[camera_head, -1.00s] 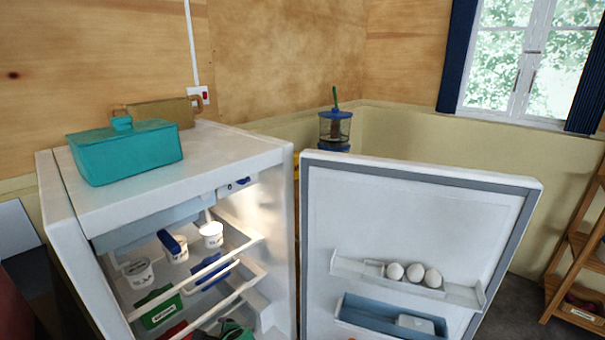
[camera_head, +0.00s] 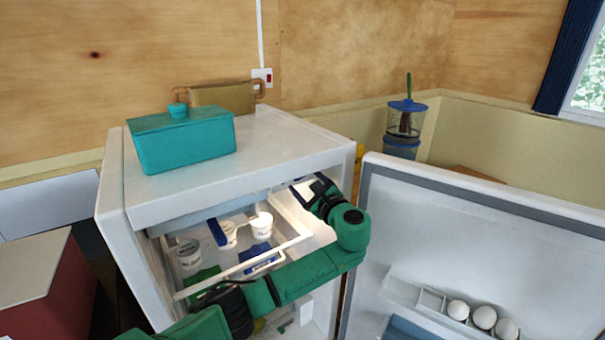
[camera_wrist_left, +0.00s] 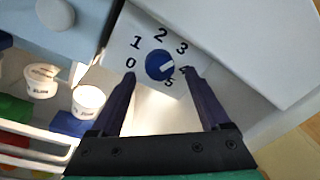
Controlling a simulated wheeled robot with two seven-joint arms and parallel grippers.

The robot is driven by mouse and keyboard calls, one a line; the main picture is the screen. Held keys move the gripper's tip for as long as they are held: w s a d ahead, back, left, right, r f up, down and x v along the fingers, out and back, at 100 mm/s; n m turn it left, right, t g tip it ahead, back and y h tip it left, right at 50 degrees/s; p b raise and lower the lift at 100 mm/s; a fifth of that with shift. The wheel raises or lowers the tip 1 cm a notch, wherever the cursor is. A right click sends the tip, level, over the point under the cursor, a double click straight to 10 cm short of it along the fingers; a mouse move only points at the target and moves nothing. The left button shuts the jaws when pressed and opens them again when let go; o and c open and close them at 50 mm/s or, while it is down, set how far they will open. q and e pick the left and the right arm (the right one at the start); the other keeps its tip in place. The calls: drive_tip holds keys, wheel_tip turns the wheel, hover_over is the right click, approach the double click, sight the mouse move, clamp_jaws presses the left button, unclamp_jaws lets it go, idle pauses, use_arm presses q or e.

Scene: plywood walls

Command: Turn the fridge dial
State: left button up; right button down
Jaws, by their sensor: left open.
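The fridge dial (camera_wrist_left: 160,65) is a round blue knob with a white bar on a white panel. Numbers 0 to 5 run around it, and the 4 is partly covered by a finger. The bar seems to point right, between 3 and 4. My left gripper (camera_wrist_left: 158,75) is open, with one finger on each side of the dial; I cannot tell whether they touch it. In the head view my green left arm reaches into the open fridge (camera_head: 245,190), and the left gripper (camera_head: 311,187) is at the upper right inside, largely hiding the dial. My right gripper is not in view.
The fridge door (camera_head: 470,235) stands open at right, with eggs (camera_head: 483,317) in its rack. White tubs (camera_head: 261,226) stand on the shelf left of the gripper. A teal box (camera_head: 185,142) sits on the fridge top. A red box (camera_head: 50,290) is at left.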

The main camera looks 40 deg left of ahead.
use_arm(q)
drive_tip(key=shift+x, duration=1)
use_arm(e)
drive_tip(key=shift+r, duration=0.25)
use_arm(q)
drive_tip(key=shift+s+a, duration=0.1)
